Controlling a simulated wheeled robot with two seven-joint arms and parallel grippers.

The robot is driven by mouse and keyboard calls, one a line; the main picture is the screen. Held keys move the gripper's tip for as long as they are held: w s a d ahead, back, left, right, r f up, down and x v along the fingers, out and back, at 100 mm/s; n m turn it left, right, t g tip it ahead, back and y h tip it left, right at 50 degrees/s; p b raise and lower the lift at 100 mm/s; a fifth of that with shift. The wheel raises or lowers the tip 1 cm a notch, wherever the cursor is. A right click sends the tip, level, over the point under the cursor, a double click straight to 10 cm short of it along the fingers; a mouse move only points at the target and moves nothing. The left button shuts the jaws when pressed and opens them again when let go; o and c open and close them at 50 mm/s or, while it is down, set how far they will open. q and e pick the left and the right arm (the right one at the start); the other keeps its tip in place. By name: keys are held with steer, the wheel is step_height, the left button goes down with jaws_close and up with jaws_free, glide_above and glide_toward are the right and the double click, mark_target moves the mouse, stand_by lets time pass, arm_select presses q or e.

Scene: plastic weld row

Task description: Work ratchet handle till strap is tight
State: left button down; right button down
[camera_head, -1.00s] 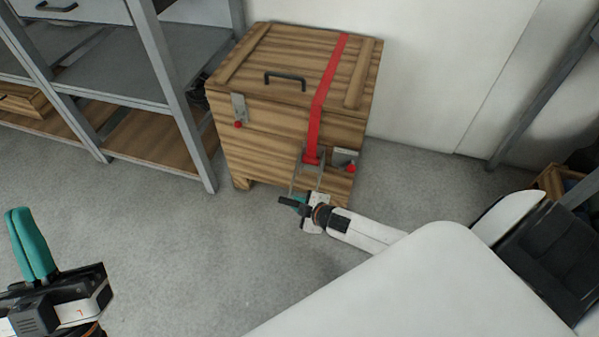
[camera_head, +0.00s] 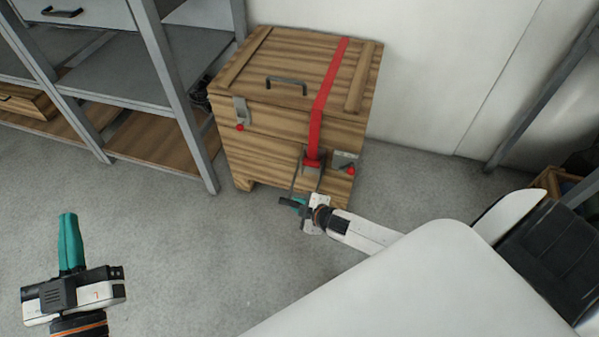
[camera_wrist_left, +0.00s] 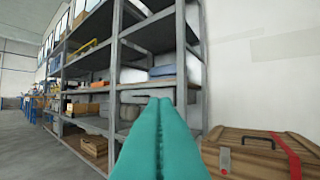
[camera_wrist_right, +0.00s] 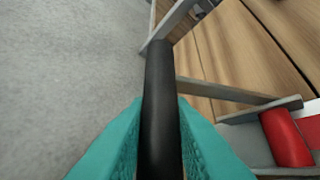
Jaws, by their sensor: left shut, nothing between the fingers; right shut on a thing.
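A wooden crate (camera_head: 270,135) stands on the floor with a red strap (camera_head: 317,122) running over its lid and down its front. The strap enters a grey metal ratchet (camera_head: 312,163) low on the front. In the right wrist view the dark ratchet handle bar (camera_wrist_right: 161,110) lies between the teal fingers of my right gripper (camera_wrist_right: 160,150), which is shut on it. Red strap wound at the ratchet (camera_wrist_right: 286,138) shows at the right there. The handle reaches out from the crate front. My left gripper (camera_head: 69,240) is shut and empty, far left of the crate.
Two grey latches with red knobs sit on the crate front, left (camera_head: 240,112) and right (camera_head: 345,163). A grey metal shelf (camera_head: 175,100) stands close at the crate's left. A white wall is behind. Open floor (camera_head: 180,260) lies between my left gripper and the crate.

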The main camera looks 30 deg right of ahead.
steer(key=c, duration=1.3)
jaws_free()
steer(key=shift+r, duration=0.1)
steer(key=shift+s+r, duration=0.1)
steer(key=shift+s, duration=0.05)
arm_select(q)
steer(key=s+a+f+g+y+p, duration=0.2)
steer(key=s+f+g, duration=0.2)
steer(key=f+g, duration=0.3)
steer(key=s+a+f+g+y+p, duration=0.2)
steer(key=f+g, duration=0.4)
steer(key=f, duration=0.3)
steer(key=shift+s+a+f+n+g+p, duration=0.35)
steer(key=shift+s+a+p, duration=0.25)
steer(key=shift+s, duration=0.8)
arm_select(e)
steer(key=v, duration=1.1)
steer(key=shift+s, duration=0.3)
arm_select(q)
steer(key=shift+d, duration=0.1)
arm_select(e)
steer(key=shift+r, duration=0.1)
